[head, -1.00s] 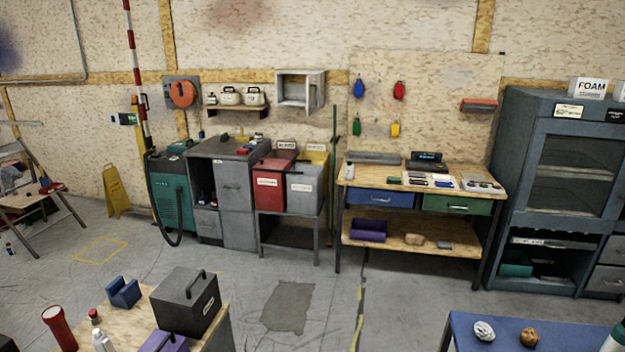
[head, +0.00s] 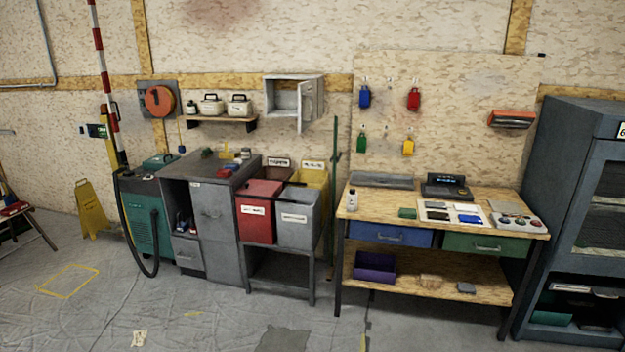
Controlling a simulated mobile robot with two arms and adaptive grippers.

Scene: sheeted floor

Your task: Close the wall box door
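The wall box (head: 284,97) is a small grey-white box mounted on the wall, above the bins and left of the pegboard. Its door (head: 312,101) is hinged on the right side and stands open, swung out toward me. The inside of the box shows and looks empty. Neither of my grippers is in the head view.
Below the box stand red (head: 259,212) and grey bins (head: 298,217) on a metal stand. A grey cabinet (head: 217,215) is to their left, a workbench (head: 444,208) to their right. A shelf (head: 222,122) hangs left of the box.

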